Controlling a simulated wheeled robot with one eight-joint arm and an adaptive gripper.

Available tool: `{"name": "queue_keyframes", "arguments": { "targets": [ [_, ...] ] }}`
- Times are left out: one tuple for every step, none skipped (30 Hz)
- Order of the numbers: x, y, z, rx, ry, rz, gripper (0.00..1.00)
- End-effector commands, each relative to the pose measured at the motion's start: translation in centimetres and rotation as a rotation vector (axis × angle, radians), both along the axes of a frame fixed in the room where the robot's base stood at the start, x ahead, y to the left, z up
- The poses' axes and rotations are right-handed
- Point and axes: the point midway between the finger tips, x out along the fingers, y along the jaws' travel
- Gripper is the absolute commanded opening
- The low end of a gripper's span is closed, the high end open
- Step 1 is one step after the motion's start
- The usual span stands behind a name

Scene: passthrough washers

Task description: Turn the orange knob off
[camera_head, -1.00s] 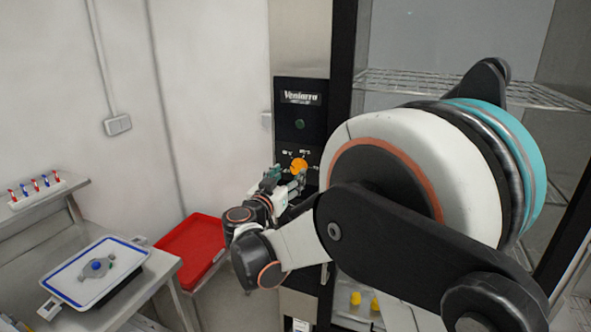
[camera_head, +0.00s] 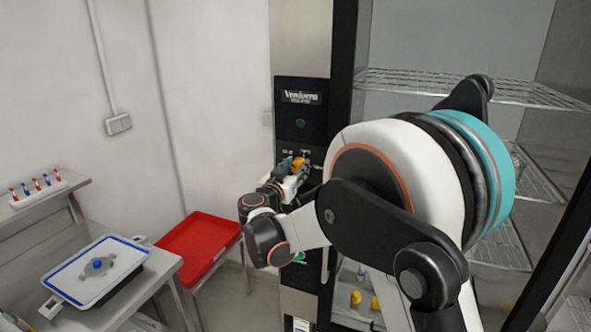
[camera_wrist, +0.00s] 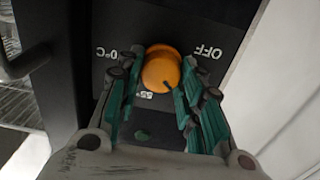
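The orange knob (camera_head: 299,163) sits on the black control panel (camera_head: 302,110) of the tall cabinet. In the wrist view the knob (camera_wrist: 161,70) has a dark pointer mark at its lower right, and the labels "OFF" and "0°C" show upside down on either side. My gripper (camera_wrist: 152,80) has its green-padded fingers on both sides of the knob, with the tips beside it. A gap shows between the right finger and the knob; I cannot tell whether the left finger touches. In the head view my gripper (camera_head: 293,174) partly covers the knob.
A green button (camera_head: 300,123) is above the knob on the panel. To the right is the cabinet interior with wire shelves (camera_head: 440,82). A red tray (camera_head: 200,245) and a table with a blue-rimmed tray (camera_head: 80,289) stand at left. The white wall is close to the panel.

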Motion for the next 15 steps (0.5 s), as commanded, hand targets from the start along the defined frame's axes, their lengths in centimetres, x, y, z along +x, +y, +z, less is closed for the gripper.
{"name": "queue_keyframes", "arguments": {
  "targets": [
    [0.04, 0.00, 0.06, -0.001, -0.001, 0.000, 0.10],
    [0.04, 0.00, 0.06, -0.001, -0.001, 0.000, 0.10],
    [0.05, -0.01, 0.06, -0.002, 0.000, 0.000, 0.10],
    [0.05, -0.01, 0.07, -0.003, 0.000, 0.000, 0.10],
    [0.05, -0.01, 0.06, -0.005, 0.001, 0.000, 0.10],
    [0.05, -0.01, 0.06, -0.009, 0.002, 0.000, 0.10],
    [0.05, 0.00, 0.05, -0.013, 0.003, 0.000, 0.10],
    [0.05, 0.00, 0.05, -0.017, 0.005, 0.000, 0.10],
    [0.05, 0.00, 0.04, -0.026, 0.007, 0.000, 0.10],
    [0.05, 0.00, 0.03, -0.035, 0.010, 0.000, 0.10],
    [0.06, 0.01, 0.02, -0.046, 0.015, 0.000, 0.10],
    [0.06, 0.01, 0.01, -0.061, 0.020, 0.000, 0.10],
    [0.06, 0.02, 0.00, -0.075, 0.025, 0.000, 0.10],
    [0.06, 0.03, -0.01, -0.090, 0.031, 0.000, 0.10],
    [0.08, 0.04, -0.03, -0.113, 0.039, 0.000, 0.10]
  ]
}}
